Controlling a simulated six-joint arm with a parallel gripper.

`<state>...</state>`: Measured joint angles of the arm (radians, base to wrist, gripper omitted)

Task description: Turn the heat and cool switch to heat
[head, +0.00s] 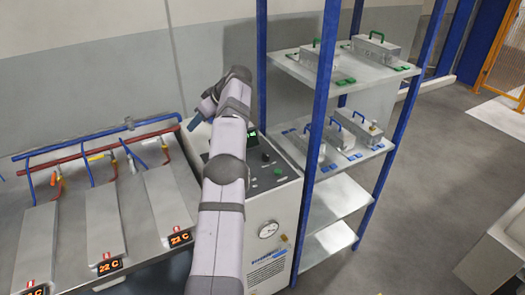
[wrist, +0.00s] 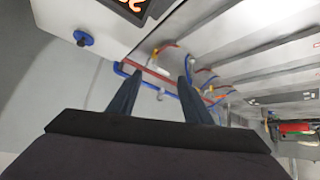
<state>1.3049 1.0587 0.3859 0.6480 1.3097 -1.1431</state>
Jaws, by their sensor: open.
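A white cabinet machine (head: 270,215) stands right of my arm, with a sloped control panel on top. The panel has a small green-lit display (head: 252,133), a dark knob (head: 265,156) and a green button (head: 278,170). I cannot tell which control is the heat and cool switch; my arm hides part of the panel. My gripper (head: 192,121) is above the panel's left end, pointing left toward the pipes. In the wrist view my gripper (wrist: 159,76) is open, with nothing between its fingers. A blue knob (wrist: 84,38) and part of an orange-lit display (wrist: 132,6) show upper left there.
A bench (head: 140,262) at left carries several metal plates with orange temperature displays (head: 181,238). Red and blue pipes (head: 100,145) run along its back. A blue-post shelf (head: 322,120) with metal boxes stands close on the right. Open floor (head: 430,165) lies beyond it.

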